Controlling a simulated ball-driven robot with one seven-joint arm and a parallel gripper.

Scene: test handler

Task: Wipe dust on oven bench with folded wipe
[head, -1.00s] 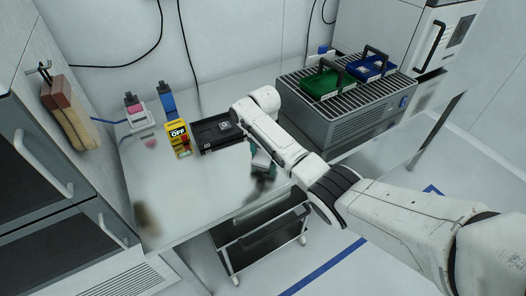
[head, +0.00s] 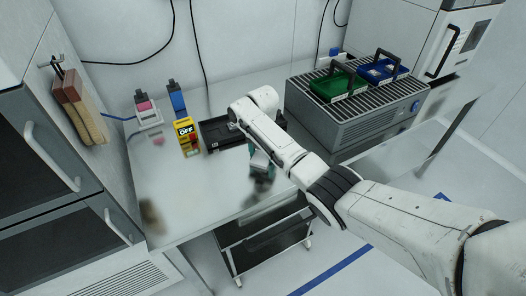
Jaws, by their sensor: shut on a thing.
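The oven bench (head: 190,205) is a pale, glossy top across the middle of the head view. A brown dust patch (head: 152,215) lies near its front left corner. My gripper (head: 262,171) has small teal fingers and hangs low over the bench's front part, right of the dust patch and in front of the black tray. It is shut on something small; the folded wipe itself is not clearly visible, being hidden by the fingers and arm. A dark smudge below the gripper may be a reflection or shadow. I cannot tell whether the held thing touches the bench.
A black tray (head: 212,146), a yellow OFF block (head: 186,132) and small blue and pink-topped items stand behind. A grey grated unit (head: 350,128) with green (head: 336,86) and blue (head: 380,70) bins stands right. A dark cart (head: 262,245) is below the front edge.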

